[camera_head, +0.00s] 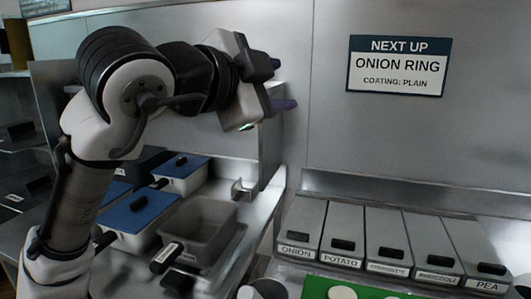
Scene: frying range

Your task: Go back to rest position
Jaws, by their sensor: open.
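My arm rises on the left and bends over to the right. My gripper (280,85) is open and empty, held in the air in front of the steel back wall and above the counter. Its two dark fingertips point to the right and are apart. It touches nothing that I can see.
A sign (397,67) reads "NEXT UP, ONION RING, COATING: PLAIN". Below my arm are blue-lidded containers (181,172) and an open grey pan (196,226). Several labelled bins, including onion (301,226) and pea (478,252), stand at right, behind a green board (343,291).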

